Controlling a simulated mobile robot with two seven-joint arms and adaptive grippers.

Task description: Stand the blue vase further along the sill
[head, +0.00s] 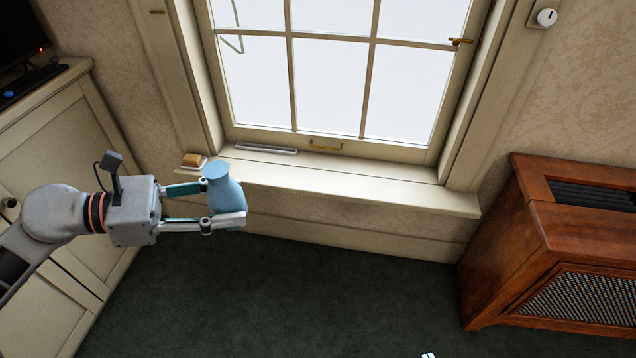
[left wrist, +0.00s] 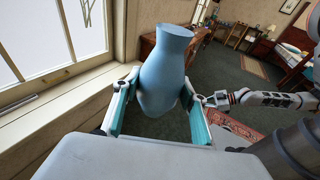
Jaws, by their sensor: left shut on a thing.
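The blue vase (head: 221,178) is held roughly upright, with its narrow neck and flared rim at the top. My left gripper (head: 222,203) is shut on its body, one finger on each side. The left wrist view also shows the vase (left wrist: 165,75) between the teal finger pads. The vase appears raised, in front of the left end of the window sill (head: 360,188). Its base is partly hidden by the lower finger. My right gripper (left wrist: 212,101) shows small in the left wrist view, beyond the vase; its finger opening is unclear.
A soap-like tan block on a small white dish (head: 193,160) sits at the sill's left end. A grey strip (head: 265,149) lies by the window frame. The sill's middle and right are clear. A wooden cabinet (head: 570,240) stands at right, a cream cupboard (head: 50,135) at left.

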